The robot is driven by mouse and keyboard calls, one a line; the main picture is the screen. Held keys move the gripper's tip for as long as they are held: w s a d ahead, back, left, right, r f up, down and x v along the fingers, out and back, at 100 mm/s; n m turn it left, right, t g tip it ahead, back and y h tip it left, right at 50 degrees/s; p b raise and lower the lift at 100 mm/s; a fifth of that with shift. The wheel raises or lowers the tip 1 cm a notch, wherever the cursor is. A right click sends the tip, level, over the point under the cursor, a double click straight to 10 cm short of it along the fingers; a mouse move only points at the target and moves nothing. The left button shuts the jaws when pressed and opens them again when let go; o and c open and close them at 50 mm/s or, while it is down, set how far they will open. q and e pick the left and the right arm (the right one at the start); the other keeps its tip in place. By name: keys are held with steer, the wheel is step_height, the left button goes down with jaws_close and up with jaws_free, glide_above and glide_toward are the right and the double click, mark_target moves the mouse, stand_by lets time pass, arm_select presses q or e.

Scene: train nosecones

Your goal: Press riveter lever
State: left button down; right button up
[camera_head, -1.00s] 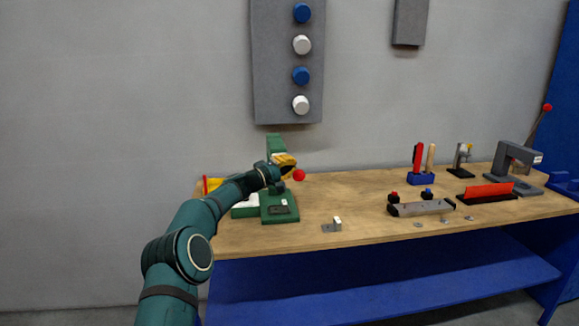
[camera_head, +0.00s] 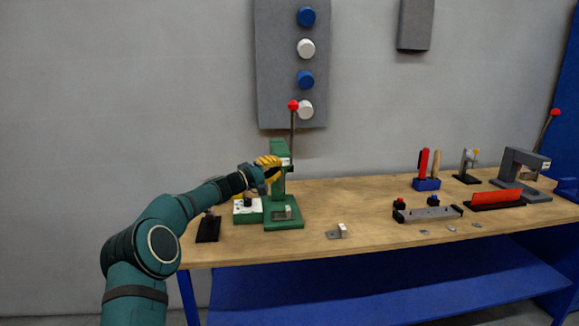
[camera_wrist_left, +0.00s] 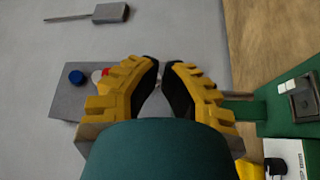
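The green riveter (camera_head: 283,215) stands at the left of the bench, with a flat metal piece (camera_head: 288,213) on its base. Its lever (camera_head: 292,130) is upright and ends in a red ball (camera_head: 293,106). My left gripper (camera_head: 272,168) is beside the upper riveter body, below the ball and apart from it. In the left wrist view its yellow fingers (camera_wrist_left: 161,68) are nearly together at the tips, with nothing seen between them. The riveter's green base (camera_wrist_left: 280,112) shows at the right of that view. My right gripper is not in view.
A white-topped green box (camera_head: 247,217) and a black stand (camera_head: 208,229) are left of the riveter. A metal bracket (camera_head: 338,233) lies to its right. A grey fixture (camera_head: 428,214), a red-handled tool holder (camera_head: 426,184) and a grey press (camera_head: 520,165) stand further right.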

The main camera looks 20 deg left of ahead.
arm_select(q)
steer(key=s+a+f, duration=0.2)
steer(key=shift+s+a, duration=0.25)
steer(key=shift+a, duration=0.15)
stand_by(0.3)
steer(key=s+d+f+g+y, duration=0.1)
steer(key=s+d+f+g, duration=0.2)
steer(key=d+f, duration=0.5)
steer(key=s+d+f+g+y, duration=0.1)
steer(key=s+d+f+g, duration=0.3)
steer(key=f, duration=0.8)
steer(key=s+d+f+g+y, duration=0.1)
steer(key=s+d+f+g, duration=0.15)
steer(key=d+f, duration=0.6)
steer(key=s+d+f+m+g+y, duration=0.25)
steer(key=s+d+f+g, duration=0.2)
steer(key=s+f, duration=0.8)
steer(key=s+d+f+m, duration=0.1)
steer(key=s+d+m, duration=0.1)
steer(key=s, duration=0.8)
steer(key=s+d+f+m+g, duration=0.1)
steer(key=s+d+m, duration=0.2)
steer(key=s, duration=0.7)
steer(key=shift+s+d+f, duration=0.15)
steer(key=shift+s+d, duration=0.05)
steer(key=shift+d, duration=0.3)
